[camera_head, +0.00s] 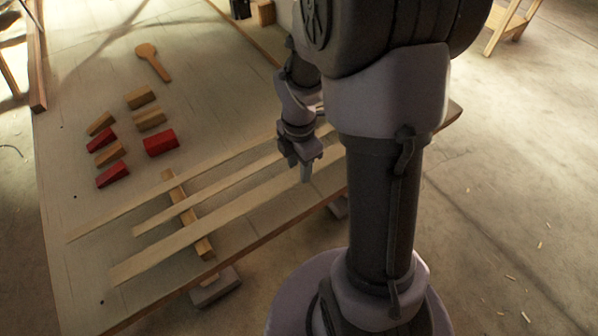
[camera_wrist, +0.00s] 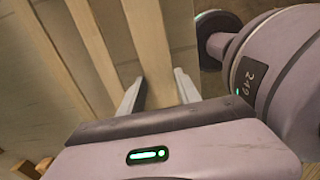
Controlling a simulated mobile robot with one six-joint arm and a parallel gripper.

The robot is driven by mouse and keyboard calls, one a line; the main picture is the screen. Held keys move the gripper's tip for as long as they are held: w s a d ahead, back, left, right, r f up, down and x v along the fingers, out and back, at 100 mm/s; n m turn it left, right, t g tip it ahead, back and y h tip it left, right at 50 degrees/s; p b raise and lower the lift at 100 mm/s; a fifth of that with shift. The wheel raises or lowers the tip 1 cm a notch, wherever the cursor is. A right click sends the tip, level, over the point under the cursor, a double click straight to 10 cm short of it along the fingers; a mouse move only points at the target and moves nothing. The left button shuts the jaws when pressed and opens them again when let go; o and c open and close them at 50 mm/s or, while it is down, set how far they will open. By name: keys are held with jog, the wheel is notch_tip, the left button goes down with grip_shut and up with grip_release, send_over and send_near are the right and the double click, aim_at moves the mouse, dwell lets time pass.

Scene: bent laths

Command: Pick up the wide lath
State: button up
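Three pale laths lie side by side across a crosswise wooden batten (camera_head: 188,215) on the table. The wide lath (camera_head: 190,236) is the one nearest the table's front edge; it also shows in the wrist view (camera_wrist: 150,40). The middle lath (camera_head: 215,190) and the far lath (camera_head: 190,180) look narrower. My gripper (camera_head: 304,172) points down at the right part of the wide lath. In the wrist view its two fingers (camera_wrist: 158,95) are apart, with the wide lath running between them. I cannot tell how far the fingertips reach down beside it. My arm hides the laths' right ends.
Red blocks (camera_head: 160,143) and tan wooden blocks (camera_head: 150,119) lie on the table's left side, with a wooden paddle (camera_head: 153,62) farther back. A grey block (camera_head: 216,287) shows below the front edge.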

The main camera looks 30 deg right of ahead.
grip_shut()
jog(key=shift+r, duration=0.15)
